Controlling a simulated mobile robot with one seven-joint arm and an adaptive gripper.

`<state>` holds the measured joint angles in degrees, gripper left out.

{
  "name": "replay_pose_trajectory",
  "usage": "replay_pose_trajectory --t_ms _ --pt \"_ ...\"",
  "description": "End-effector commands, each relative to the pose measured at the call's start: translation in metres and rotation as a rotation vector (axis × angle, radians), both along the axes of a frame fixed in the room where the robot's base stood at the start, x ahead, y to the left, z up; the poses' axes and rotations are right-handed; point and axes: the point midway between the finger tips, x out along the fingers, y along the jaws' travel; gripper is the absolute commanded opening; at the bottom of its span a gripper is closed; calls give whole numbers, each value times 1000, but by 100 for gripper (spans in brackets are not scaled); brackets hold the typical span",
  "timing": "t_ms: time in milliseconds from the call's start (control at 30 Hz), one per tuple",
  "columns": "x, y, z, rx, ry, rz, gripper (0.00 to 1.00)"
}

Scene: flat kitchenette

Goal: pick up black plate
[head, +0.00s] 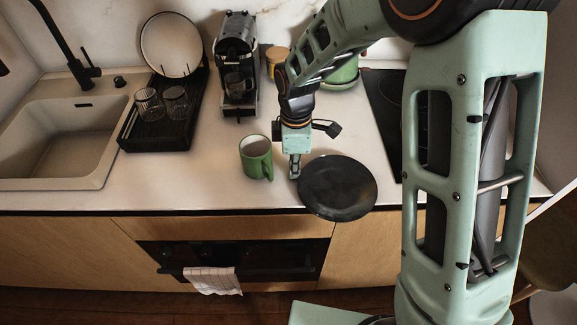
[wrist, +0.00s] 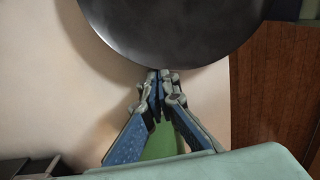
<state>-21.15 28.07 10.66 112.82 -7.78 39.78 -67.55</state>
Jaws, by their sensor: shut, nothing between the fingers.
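The black plate (head: 338,188) is a round dark disc lying on the white counter near its front edge, and part of its rim appears to reach the edge. In the wrist view the plate (wrist: 175,25) fills the top, cut off by the frame. My gripper (head: 295,174) points down at the plate's left rim in the head view. In the wrist view my gripper (wrist: 160,76) is shut, with its fingertips together right at the plate's rim and nothing seen between them. I cannot tell whether the tips touch the rim.
A green mug (head: 256,158) stands just left of my gripper. A black dish rack (head: 160,125) with glasses and a white plate (head: 170,45), a coffee machine (head: 236,65) and a sink (head: 62,140) lie further left and back. A dark hob (head: 385,105) is at right.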

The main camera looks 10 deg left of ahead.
Motion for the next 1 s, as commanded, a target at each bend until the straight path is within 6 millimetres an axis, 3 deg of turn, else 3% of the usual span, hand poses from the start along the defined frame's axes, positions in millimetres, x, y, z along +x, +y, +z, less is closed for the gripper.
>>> replay_pose_trajectory --t_ms 267,533,1000 --pt "0 -1 0 0 0 -1 0" --pt "5 -17 0 -1 -1 -1 0" --pt "3 -11 0 0 0 0 0"
